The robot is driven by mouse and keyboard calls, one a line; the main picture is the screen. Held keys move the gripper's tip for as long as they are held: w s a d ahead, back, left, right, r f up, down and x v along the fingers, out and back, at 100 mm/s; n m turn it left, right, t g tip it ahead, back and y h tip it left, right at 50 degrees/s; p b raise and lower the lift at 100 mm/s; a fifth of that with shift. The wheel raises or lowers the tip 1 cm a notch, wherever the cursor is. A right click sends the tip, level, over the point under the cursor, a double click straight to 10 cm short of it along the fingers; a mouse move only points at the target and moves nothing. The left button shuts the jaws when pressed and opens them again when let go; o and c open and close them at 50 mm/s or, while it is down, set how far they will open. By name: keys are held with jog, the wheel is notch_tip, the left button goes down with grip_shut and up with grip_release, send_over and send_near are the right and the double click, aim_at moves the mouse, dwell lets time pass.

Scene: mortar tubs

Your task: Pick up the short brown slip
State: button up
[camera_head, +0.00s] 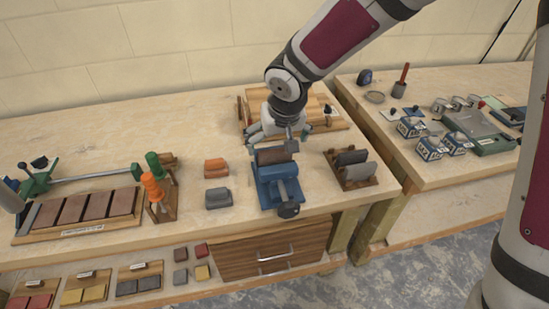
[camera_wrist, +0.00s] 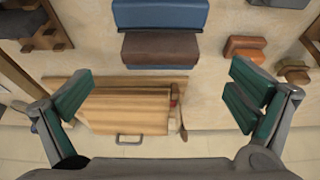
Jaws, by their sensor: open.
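A short brown slip (camera_head: 272,155) sits at the far end of the blue vise (camera_head: 280,185) on the near bench. In the wrist view the brown slip (camera_wrist: 160,48) lies across the upper middle, with blue vise parts (camera_wrist: 160,14) above it and a thin blue edge below. My gripper (camera_head: 279,138) is above the far side of the vise, close to the slip in the picture. In the wrist view its green-padded fingers (camera_wrist: 158,98) are wide apart, with nothing between them. The exact height gap cannot be told.
An orange block (camera_head: 215,167) and a grey block (camera_head: 218,197) lie left of the vise. A wooden rack (camera_head: 356,181) with dark slips stands right. A wooden board (camera_head: 320,103) lies behind. A tray (camera_head: 90,228) of brown blocks and orange and green clamps are farther left.

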aim_at(275, 151)
jog(key=shift+b+x, duration=0.3)
jog(key=shift+x, duration=2.8)
jog(key=shift+w+a, duration=0.1)
jog(key=shift+r, duration=0.1)
jog(key=c, duration=1.4)
